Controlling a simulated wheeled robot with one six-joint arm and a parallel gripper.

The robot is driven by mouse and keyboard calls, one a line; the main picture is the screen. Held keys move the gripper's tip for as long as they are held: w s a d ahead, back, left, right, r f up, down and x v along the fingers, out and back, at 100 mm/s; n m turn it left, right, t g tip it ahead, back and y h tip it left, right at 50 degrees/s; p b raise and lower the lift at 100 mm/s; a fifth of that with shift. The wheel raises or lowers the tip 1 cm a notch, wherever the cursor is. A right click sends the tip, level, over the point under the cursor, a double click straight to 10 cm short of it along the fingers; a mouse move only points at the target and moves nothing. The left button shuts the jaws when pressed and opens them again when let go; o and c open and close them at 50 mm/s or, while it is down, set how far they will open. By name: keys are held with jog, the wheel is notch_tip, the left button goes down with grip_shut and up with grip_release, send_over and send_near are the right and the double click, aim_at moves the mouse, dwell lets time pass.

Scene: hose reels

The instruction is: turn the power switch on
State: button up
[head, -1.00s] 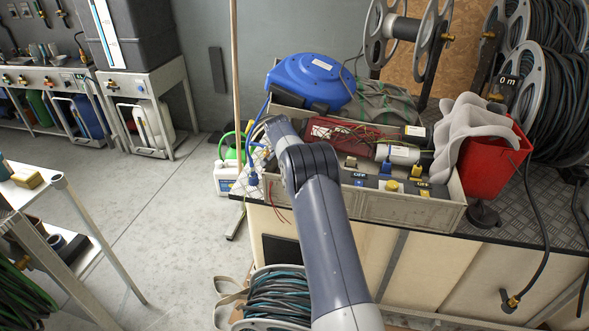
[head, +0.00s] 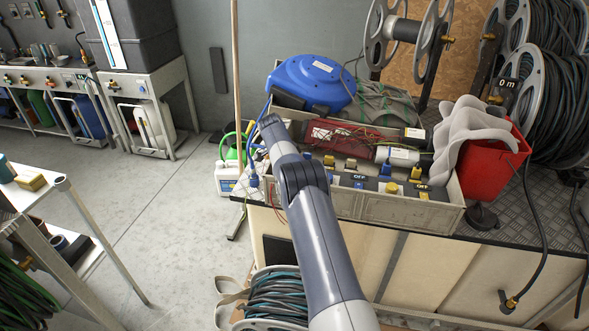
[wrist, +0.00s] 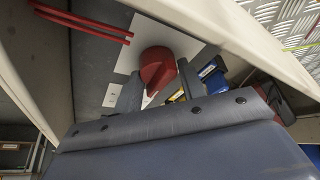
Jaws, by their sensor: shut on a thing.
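A red rotary switch knob (wrist: 157,70) stands on a white plate (wrist: 185,36) in the wrist view. My gripper (wrist: 160,86) is at the knob, one finger on each side, shut on it. The fingers partly cover the knob's lower part. I cannot read any mark that tells the knob's position. In the head view my arm hides the gripper and the red knob, at the left end of a long grey box (head: 400,208) on the bench.
The box holds blue and yellow knobs (head: 391,187) with "OFF" labels, and a red part with loose wires (head: 345,136). A blue hose reel (head: 313,84) stands behind it. A red bucket (head: 492,165) is at the right.

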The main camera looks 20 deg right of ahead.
jog(key=o, duration=0.9)
jog(key=shift+o, duration=0.2)
jog(key=shift+r, duration=0.1)
jog(key=v, duration=1)
jog(key=shift+r, duration=0.3)
jog(key=x, duration=1.1)
jog(key=shift+s+a+f, duration=0.1)
jog(key=shift+a, duration=0.05)
jog(key=shift+n, duration=0.3)
